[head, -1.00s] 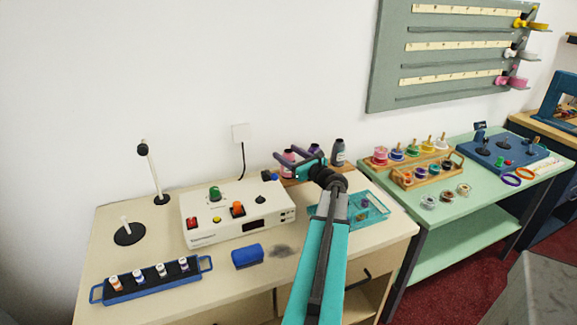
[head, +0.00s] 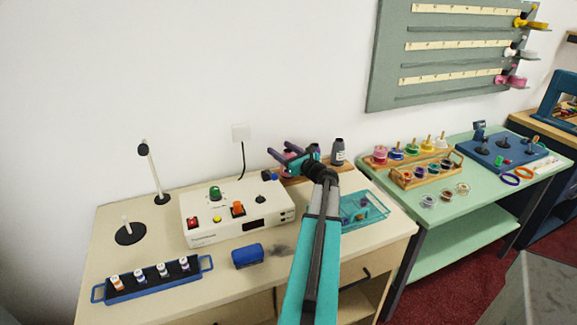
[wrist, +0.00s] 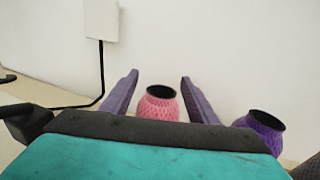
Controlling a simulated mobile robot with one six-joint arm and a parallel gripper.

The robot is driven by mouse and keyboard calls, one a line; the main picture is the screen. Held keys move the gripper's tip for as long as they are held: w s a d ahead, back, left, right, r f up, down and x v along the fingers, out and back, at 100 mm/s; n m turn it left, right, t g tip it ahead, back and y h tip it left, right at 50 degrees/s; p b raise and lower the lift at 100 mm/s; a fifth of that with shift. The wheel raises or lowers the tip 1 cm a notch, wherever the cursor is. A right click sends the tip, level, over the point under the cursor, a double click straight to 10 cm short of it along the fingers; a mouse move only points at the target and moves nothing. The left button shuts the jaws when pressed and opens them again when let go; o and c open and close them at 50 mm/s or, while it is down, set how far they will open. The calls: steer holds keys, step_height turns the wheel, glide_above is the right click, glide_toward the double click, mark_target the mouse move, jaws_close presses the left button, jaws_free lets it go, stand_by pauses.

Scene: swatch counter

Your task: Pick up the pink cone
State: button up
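The pink cone (wrist: 157,104), a textured pink body with a dark open top, stands ahead of my gripper (wrist: 159,78) in the wrist view. The two purple fingers are apart, with the cone showing in the gap between them and nothing clamped. Its lower part is hidden behind my gripper's body. In the head view my gripper (head: 279,148) reaches over the back of the beige table, and only a bit of the pink cone (head: 288,158) shows beneath the fingers.
A purple cone (wrist: 264,124) stands close to the right of the fingers. A dark grey cone (head: 338,151) stands on the wooden rack, right of my wrist. The white control box (head: 235,215) is left of my arm, and a teal tray (head: 376,218) is to the right. The wall is close behind.

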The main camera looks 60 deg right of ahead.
jaws_close()
steer(key=shift+r, duration=0.1)
step_height(320, 180, up, 10)
steer(key=b, duration=0.1)
stand_by(0.8)
stand_by(0.5)
